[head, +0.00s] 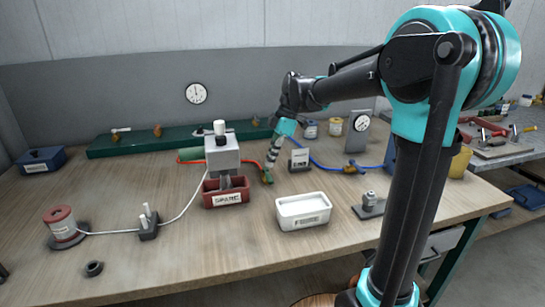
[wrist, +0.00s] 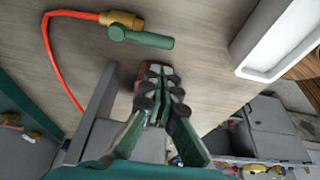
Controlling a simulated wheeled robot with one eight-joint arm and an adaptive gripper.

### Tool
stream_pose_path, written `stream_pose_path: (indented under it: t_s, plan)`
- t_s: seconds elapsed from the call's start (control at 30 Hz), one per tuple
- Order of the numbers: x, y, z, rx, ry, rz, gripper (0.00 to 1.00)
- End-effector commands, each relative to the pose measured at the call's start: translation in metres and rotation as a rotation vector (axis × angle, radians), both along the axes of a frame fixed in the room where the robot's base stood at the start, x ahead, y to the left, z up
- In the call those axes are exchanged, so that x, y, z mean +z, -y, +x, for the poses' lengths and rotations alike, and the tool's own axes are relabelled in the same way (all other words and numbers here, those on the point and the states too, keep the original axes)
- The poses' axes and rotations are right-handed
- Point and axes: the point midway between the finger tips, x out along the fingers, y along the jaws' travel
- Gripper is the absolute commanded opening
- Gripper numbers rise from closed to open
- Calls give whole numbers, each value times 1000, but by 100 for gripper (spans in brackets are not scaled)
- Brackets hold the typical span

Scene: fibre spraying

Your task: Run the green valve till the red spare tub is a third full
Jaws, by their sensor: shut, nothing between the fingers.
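The green valve (wrist: 150,40) has a brass body and a green lever, with an orange-red hose running from it; it lies on the bench in the wrist view. In the head view the valve (head: 267,178) shows small, just right of the red tub. The red tub (head: 222,200), with a white label, stands under a grey dispenser (head: 221,153). The dispenser's nozzles hide much of its inside, so I cannot tell its fill. My gripper (head: 270,165) is shut and empty over the bench close to the valve; in the wrist view its fingertips (wrist: 160,75) are together, apart from the lever.
A white labelled tub (head: 303,211) stands right of the red one. A blue hose with a brass valve (head: 349,168) lies behind it. A red spool (head: 62,226) and a thread guide (head: 148,226) stand at the left. The front bench edge is mostly clear.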

Motion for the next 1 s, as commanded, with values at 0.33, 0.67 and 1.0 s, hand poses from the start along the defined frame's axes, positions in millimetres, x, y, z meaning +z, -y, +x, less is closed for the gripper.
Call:
stream_pose_path:
  t_s: [0.33, 0.67, 1.0]
  plan:
    - [-51, -17, -5, -1, 0, -1, 0]
    - [-61, -20, -6, -3, -1, -1, 0]
    - [-60, -19, -5, -5, 0, -1, 0]
